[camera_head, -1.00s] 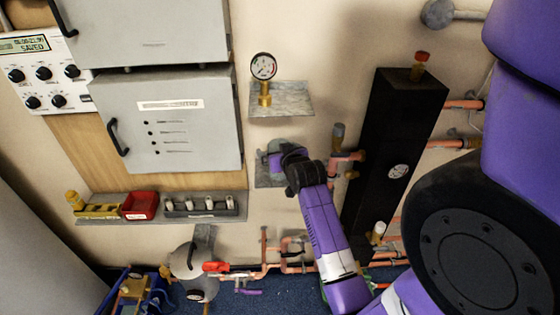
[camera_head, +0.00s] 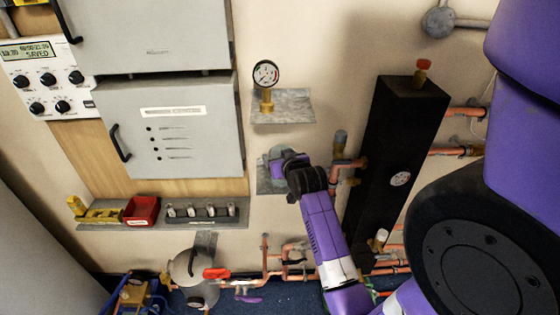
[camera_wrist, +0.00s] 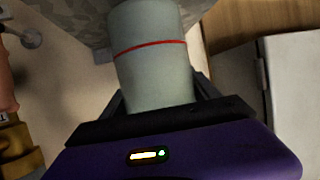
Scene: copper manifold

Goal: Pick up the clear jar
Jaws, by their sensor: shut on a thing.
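The clear jar (camera_wrist: 150,58) fills the upper middle of the wrist view as a pale grey-green, see-through cylinder with a thin red line around it. My gripper (camera_head: 287,163) is shut on it, with the dark fingers at either side of its lower part in the wrist view. In the head view the jar (camera_head: 276,152) shows only as a pale patch behind the purple gripper, at a small grey wall shelf (camera_head: 268,186). The gripper hides most of the jar there, and I cannot tell whether its base touches the shelf.
A pressure gauge (camera_head: 266,75) stands on another shelf (camera_head: 297,108) just above. A tall black manifold block (camera_head: 385,150) with copper pipes is close on the right. A grey cabinet (camera_head: 170,125) is on the left, with a lower shelf holding a red bin (camera_head: 142,210).

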